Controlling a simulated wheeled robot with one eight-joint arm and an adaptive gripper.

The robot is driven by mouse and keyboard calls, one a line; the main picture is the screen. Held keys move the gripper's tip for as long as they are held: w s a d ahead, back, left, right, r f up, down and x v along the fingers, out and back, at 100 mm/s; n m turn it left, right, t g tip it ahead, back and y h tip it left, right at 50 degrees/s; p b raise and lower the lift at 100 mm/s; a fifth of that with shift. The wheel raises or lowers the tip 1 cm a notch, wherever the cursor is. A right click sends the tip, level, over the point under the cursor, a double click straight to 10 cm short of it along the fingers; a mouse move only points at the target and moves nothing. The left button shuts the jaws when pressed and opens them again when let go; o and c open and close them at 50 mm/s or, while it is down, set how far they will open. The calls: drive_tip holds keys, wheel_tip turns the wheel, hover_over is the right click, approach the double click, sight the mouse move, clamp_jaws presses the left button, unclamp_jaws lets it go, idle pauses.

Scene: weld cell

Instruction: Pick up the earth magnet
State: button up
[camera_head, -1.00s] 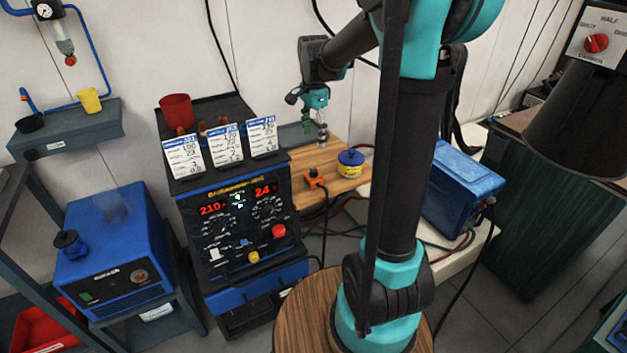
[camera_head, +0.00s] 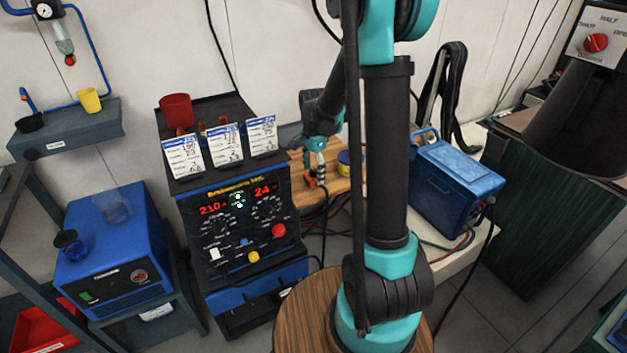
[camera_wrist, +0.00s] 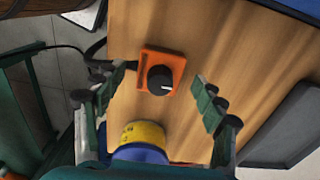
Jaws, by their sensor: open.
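The earth magnet (camera_wrist: 146,77) is an orange block with a round black knob on top. It lies on the wooden bench top, with a black cable running off to the left in the wrist view. In the head view the magnet (camera_head: 309,186) is partly hidden by my gripper (camera_head: 319,172), which is low over the bench. In the wrist view my gripper (camera_wrist: 162,78) is open, one finger on each side of the magnet, with gaps on both sides. No contact is visible, and the remaining height above it is hard to tell.
A yellow and blue tin (camera_wrist: 143,133) stands close to the magnet, near my gripper's base in the wrist view. A dark grey tray (camera_wrist: 290,125) lies at right. The welding power source (camera_head: 240,225) with cards and a blue case (camera_head: 455,185) flank the bench.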

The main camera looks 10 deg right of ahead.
drive_tip(key=shift+f, duration=0.7)
drive_tip(key=shift+c, duration=0.4)
clamp_jaws()
